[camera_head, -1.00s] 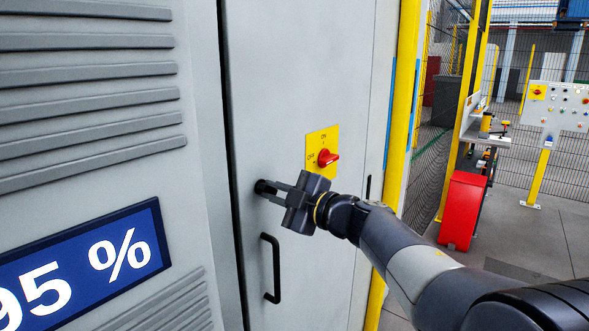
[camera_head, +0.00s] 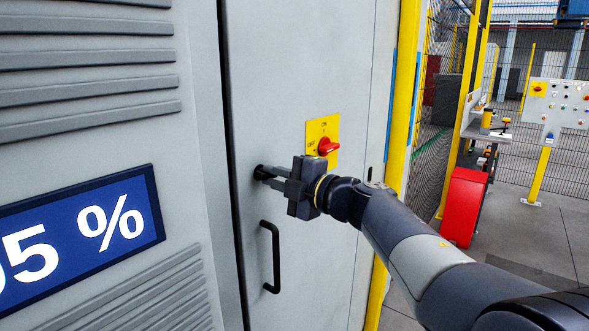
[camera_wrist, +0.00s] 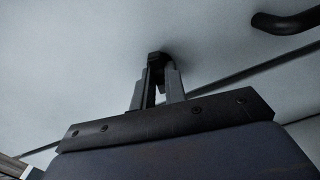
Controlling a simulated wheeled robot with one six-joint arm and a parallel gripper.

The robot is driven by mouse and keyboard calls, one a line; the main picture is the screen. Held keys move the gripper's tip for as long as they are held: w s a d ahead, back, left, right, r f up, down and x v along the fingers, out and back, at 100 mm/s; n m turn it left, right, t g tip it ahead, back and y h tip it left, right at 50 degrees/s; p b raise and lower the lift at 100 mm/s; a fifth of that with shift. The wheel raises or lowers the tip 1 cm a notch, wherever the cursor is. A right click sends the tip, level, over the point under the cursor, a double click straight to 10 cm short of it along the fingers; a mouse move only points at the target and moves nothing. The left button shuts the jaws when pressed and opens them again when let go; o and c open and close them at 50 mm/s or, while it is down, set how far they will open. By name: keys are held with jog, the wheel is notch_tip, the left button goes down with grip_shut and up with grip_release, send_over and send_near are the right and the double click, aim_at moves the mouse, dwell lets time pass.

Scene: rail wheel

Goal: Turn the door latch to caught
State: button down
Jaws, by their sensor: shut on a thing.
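The door latch (camera_head: 260,172) is a small black piece on the grey cabinet door (camera_head: 285,90), near the door's left edge. It also shows in the wrist view (camera_wrist: 157,58), between the fingertips. My gripper (camera_head: 268,177) is shut on the latch, with its fingers reaching left to the door face. In the wrist view my gripper (camera_wrist: 158,80) has one finger on each side of the latch. The fingers hide much of the latch, so its exact angle is hard to tell.
A black bar handle (camera_head: 272,257) stands out below the latch. A red rotary switch (camera_head: 328,146) on a yellow plate sits just above my gripper. A blue display (camera_head: 80,240) is on the panel at left. A yellow post (camera_head: 403,120) stands right of the door.

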jog(key=shift+f+n, duration=0.1)
jog(key=shift+n, duration=0.2)
jog(key=shift+n+b, duration=0.65)
jog(key=shift+n, duration=0.15)
jog(key=c, duration=1.3)
grip_release()
jog(key=shift+v, duration=3.5)
jog(key=x, duration=0.7)
jog(key=shift+a, duration=0.1)
